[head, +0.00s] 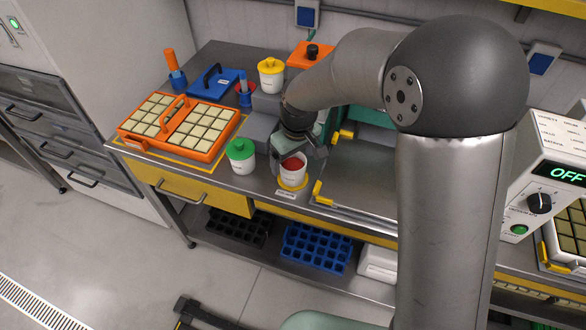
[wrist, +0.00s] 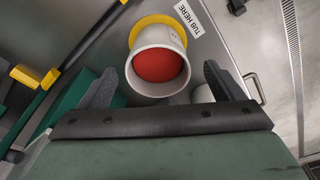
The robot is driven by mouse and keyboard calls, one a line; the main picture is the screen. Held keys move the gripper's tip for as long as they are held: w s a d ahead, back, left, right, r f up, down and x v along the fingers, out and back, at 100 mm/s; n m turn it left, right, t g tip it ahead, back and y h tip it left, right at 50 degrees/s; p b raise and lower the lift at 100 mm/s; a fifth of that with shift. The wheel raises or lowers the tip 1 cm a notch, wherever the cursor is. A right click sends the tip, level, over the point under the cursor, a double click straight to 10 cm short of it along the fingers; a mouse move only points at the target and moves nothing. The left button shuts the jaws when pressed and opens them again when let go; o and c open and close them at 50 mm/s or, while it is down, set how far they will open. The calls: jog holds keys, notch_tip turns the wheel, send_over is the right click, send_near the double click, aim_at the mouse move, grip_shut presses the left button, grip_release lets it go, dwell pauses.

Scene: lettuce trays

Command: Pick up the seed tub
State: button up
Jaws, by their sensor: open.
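A white tub (head: 292,174) with a red round top or content stands upright on a yellow ring (head: 292,185) near the bench's front edge. In the wrist view the tub (wrist: 144,84) shows its red face inside a white rim, and the yellow ring (wrist: 140,24) shows behind it. My gripper (head: 299,158) is open and right at the tub, above and around it in the head view. In the wrist view the two fingers of my gripper (wrist: 161,76) point toward the tub on either side of its red end. I cannot tell whether they touch it.
A green-lidded tub (head: 241,155) stands close on the left. A yellow-lidded tub (head: 270,75) is on a grey step behind. An orange tray (head: 212,149) of pale blocks lies at far left. A "TUB HERE" label (wrist: 187,18) lies beside the ring.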

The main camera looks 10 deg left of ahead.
aim_at(292, 166)
jog(key=shift+w+a+f+p, duration=0.1)
jog(key=shift+f+p, duration=0.1)
jog(key=shift+f, duration=0.6)
jog(key=shift+w+a+f+p, duration=0.1)
jog(key=shift+w+f+p, duration=0.05)
jog(key=shift+f, duration=0.6)
jog(key=shift+w+f+p, duration=0.1)
jog(key=shift+f+p, duration=0.1)
jog(key=shift+f, duration=0.6)
jog(key=c, duration=1.2)
jog(key=shift+c, duration=0.2)
jog(key=shift+r, duration=0.1)
